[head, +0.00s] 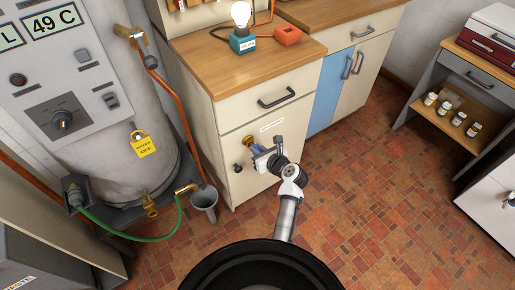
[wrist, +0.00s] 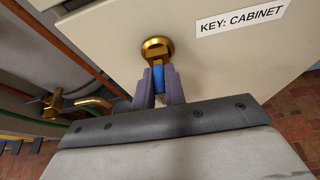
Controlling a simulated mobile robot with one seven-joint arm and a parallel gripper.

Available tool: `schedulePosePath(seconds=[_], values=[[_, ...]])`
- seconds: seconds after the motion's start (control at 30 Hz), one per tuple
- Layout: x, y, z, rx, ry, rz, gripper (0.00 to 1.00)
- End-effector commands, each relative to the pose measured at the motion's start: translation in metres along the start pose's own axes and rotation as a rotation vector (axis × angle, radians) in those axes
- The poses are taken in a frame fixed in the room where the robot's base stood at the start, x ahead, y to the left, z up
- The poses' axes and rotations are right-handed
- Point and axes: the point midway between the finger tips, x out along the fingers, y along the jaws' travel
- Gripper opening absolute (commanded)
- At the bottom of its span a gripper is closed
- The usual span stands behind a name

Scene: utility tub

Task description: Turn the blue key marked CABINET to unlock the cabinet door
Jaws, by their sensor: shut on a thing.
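The blue key (wrist: 158,79) sits at the round brass lock (wrist: 157,47) on the cream cabinet door (wrist: 215,60). My gripper (wrist: 158,88) is shut on the key, one finger on each side of it. The label beside the lock (wrist: 241,19) reads KEY: CABINET. In the head view my gripper (head: 258,152) is at the upper left of the cabinet door (head: 292,145), which is closed. How far the key is turned I cannot tell.
A dark knob (head: 238,168) sits on the door below the lock. A drawer with a dark handle (head: 277,98) is above the door. A water heater (head: 85,95) with a yellow tag, copper pipe and small bucket (head: 204,204) stands at the left. The tiled floor (head: 350,200) is clear at the right.

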Motion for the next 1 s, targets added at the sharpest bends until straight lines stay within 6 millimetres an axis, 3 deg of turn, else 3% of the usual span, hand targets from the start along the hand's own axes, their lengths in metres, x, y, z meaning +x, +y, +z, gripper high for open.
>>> schedulePosePath(seconds=[1.0], values=[[0.0011, -0.0032, 0.0018, 0.277, 0.001, 0.115, 0.00]])
